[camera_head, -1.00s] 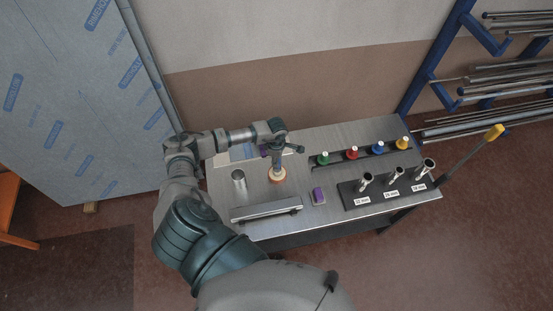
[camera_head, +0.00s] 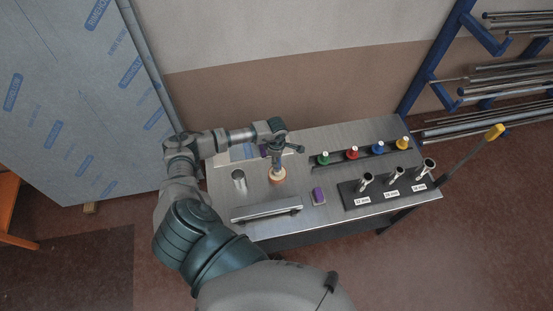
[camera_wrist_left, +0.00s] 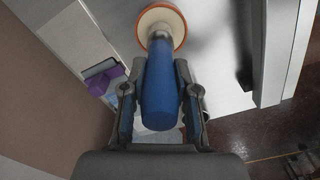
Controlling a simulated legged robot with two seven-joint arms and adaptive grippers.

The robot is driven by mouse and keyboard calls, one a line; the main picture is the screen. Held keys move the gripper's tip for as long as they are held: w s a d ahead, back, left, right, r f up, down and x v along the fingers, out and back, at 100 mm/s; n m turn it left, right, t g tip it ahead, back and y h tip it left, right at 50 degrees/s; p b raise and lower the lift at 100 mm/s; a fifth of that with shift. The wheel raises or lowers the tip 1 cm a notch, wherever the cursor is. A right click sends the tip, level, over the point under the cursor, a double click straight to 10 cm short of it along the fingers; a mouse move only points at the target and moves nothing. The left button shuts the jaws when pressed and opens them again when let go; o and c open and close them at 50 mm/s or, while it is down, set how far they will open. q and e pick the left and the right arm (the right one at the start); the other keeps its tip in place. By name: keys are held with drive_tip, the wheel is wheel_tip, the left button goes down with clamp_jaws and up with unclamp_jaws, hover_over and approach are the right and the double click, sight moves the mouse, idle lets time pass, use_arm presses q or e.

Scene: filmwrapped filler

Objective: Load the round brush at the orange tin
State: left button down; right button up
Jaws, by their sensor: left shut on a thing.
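The round brush has a blue handle (camera_wrist_left: 160,92). My left gripper (camera_wrist_left: 160,108) is shut around this handle, with a finger on each side. In the head view the left gripper (camera_head: 277,148) is above the orange tin (camera_head: 277,175) on the metal bench. The brush points down to the tin. In the left wrist view the tin (camera_wrist_left: 178,38) shows its orange rim and pale inside at the far end of the brush. The brush head is hidden, so I cannot tell how deep it sits. My right gripper is not in view.
A metal cylinder (camera_head: 239,181) and a long bar (camera_head: 267,211) stand near the tin. A purple block (camera_head: 318,196) lies to the right. Green, red, blue and yellow pieces (camera_head: 352,153) line a back rail.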

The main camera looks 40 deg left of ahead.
use_arm(q)
drive_tip(key=shift+r+p, duration=0.6)
drive_tip(key=shift+r, duration=0.2)
drive_tip(key=shift+r+p, duration=1.6)
drive_tip(key=shift+r, duration=1.1)
drive_tip(key=shift+w+d, duration=0.15)
drive_tip(key=shift+d, duration=0.15)
drive_tip(key=w+d+r+m+b, duration=0.1)
drive_tip(key=d+r+m+b, duration=0.3)
drive_tip(key=d+m, duration=0.4)
drive_tip(key=w+d+r+m+b, duration=0.1)
drive_tip(key=d+r+m+b, duration=0.3)
drive_tip(key=d+m, duration=0.5)
wheel_tip(320, 180, up, 2)
drive_tip(key=m, duration=0.5)
drive_tip(key=shift+w+d+r+m, duration=0.15)
drive_tip(key=shift+r+m, duration=0.1)
drive_tip(key=shift+m, duration=0.15)
